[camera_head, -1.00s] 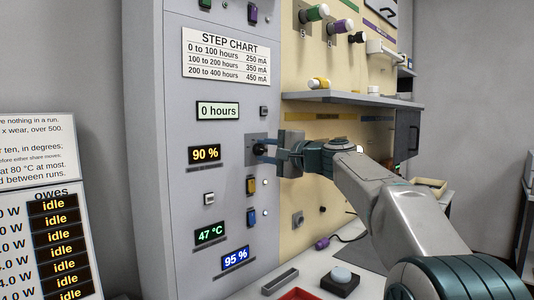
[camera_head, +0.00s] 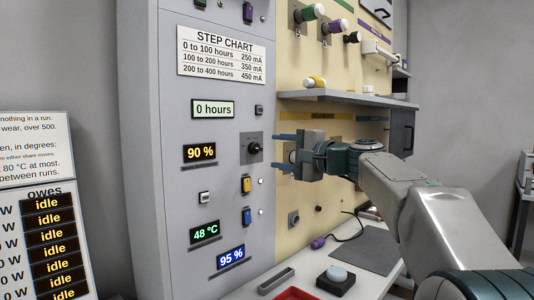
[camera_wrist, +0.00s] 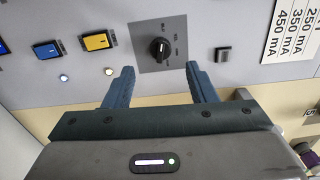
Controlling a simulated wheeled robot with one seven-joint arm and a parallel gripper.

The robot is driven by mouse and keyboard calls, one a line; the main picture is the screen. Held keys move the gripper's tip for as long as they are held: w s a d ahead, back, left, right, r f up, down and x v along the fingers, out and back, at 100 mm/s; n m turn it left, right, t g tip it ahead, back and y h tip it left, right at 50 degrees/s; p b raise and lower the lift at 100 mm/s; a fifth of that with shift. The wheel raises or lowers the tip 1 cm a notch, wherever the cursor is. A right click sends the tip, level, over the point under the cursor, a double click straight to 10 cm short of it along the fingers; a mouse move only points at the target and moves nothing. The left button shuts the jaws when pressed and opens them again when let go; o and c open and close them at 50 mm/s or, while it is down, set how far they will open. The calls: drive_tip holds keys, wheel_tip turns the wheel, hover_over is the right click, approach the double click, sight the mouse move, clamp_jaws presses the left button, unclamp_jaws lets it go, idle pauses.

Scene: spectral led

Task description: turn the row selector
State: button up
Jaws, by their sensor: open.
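The row selector (camera_head: 254,149) is a black rotary knob on a grey square plate on the panel front. In the wrist view the knob (camera_wrist: 159,48) sits ahead of my fingertips, roughly midway between them, with small labels around it. The label text is too small to read surely. My gripper (camera_head: 283,151) is just right of the knob in the head view, with a gap between them. It also shows in the wrist view (camera_wrist: 160,72), its two blue fingers spread and nothing between them.
Near the selector are a "90 %" display (camera_head: 200,152), a yellow button (camera_head: 246,184), a blue button (camera_head: 247,216) and a small dark button (camera_head: 259,110). A shelf (camera_head: 345,98) juts out above my gripper at right. A bench with a white-topped button (camera_head: 337,274) lies below.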

drive_tip(key=v, duration=0.7)
drive_tip(key=shift+d, duration=0.1)
idle(2.9)
